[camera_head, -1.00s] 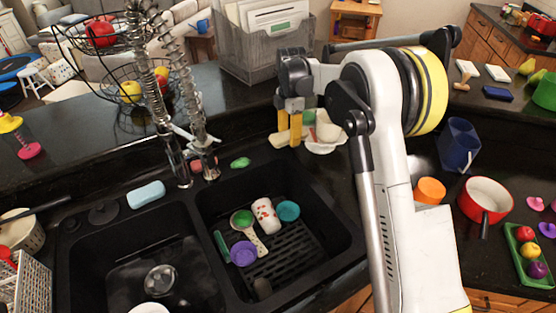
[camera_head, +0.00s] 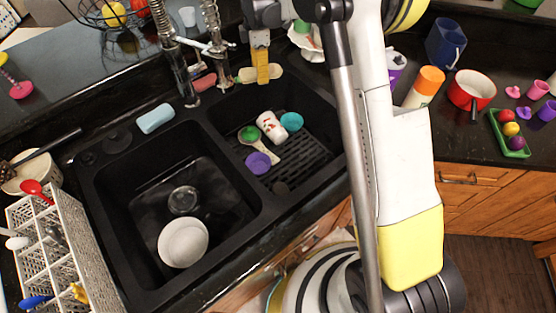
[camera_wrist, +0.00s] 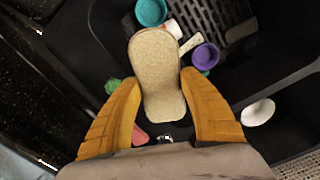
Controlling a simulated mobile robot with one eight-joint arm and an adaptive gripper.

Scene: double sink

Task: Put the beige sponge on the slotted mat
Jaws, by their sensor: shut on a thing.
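The beige sponge (camera_wrist: 156,65) is between the two yellow fingers of my gripper (camera_wrist: 158,82) and sticks out past their tips. In the head view my gripper (camera_head: 262,80) is at the rear of the right basin, with the sponge's ends (camera_head: 275,72) showing on both sides. The black slotted mat (camera_head: 303,157) lies in the right basin, apart from the sponge. It also shows at the top of the wrist view (camera_wrist: 212,14). A purple cup (camera_head: 257,163), a teal cup (camera_head: 291,121), a red-spotted white cup (camera_head: 271,127) and a green-headed scoop (camera_head: 250,133) lie on or around it.
The left basin holds a white bowl (camera_head: 183,243). A blue sponge (camera_head: 155,118) and a pink item (camera_head: 205,82) lie on the ledge near the spring faucet (camera_head: 217,45). An orange-topped bottle (camera_head: 424,86) and a red pot (camera_head: 472,90) stand on the right counter.

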